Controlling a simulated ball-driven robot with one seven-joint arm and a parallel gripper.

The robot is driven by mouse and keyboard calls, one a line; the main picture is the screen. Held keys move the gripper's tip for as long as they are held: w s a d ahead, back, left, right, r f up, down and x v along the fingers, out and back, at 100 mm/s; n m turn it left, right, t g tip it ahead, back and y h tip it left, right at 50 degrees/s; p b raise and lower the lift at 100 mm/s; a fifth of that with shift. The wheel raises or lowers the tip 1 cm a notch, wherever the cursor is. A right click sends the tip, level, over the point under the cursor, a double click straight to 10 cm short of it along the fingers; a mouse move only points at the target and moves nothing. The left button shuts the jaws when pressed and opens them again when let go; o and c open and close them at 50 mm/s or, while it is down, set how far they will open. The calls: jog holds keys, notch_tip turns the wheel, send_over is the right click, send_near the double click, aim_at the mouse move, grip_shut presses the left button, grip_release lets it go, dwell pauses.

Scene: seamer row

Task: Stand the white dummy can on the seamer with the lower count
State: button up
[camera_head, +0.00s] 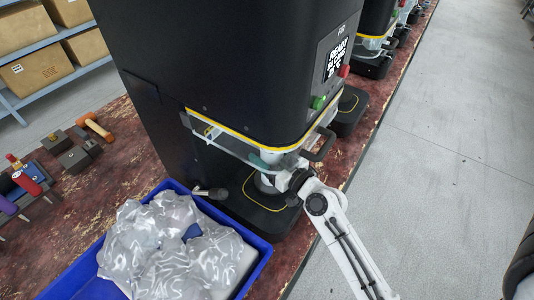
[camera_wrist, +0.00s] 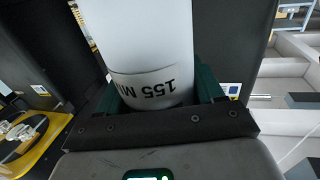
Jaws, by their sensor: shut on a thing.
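The white dummy can (camera_wrist: 150,40), marked "155 M…", is held between the dark green fingers of my gripper (camera_wrist: 158,95) in the wrist view. In the head view my gripper (camera_head: 280,172) reaches into the opening of the near black seamer (camera_head: 210,70), above its yellow-outlined base plate (camera_head: 270,205). A pale cylinder (camera_head: 264,183) shows there beside the gripper; whether its bottom touches the plate I cannot tell.
A blue crate (camera_head: 262,262) with crumpled clear plastic stands in front of the near seamer. A hammer (camera_head: 95,125) and other tools lie on the worn red bench (camera_head: 135,150) at left. Cardboard boxes (camera_head: 35,75) sit on a shelf.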

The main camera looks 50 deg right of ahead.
jog(key=o, duration=1.2)
jog(key=shift+r, duration=0.15)
jog(key=shift+s+f, duration=0.2)
jog(key=shift+s, duration=0.1)
jog(key=shift+s+a+r+b, duration=0.1)
jog(key=shift+s+a+b, duration=0.5)
jog(key=shift+s, duration=1.3)
jog(key=shift+s+a+r+b, duration=0.15)
jog(key=shift+s+b, duration=0.8)
jog(key=shift+s, duration=0.9)
jog(key=shift+s+a+f+b, duration=0.1)
jog(key=shift+s+a+b, duration=0.5)
jog(key=shift+s, duration=1.3)
jog(key=shift+d, duration=0.2)
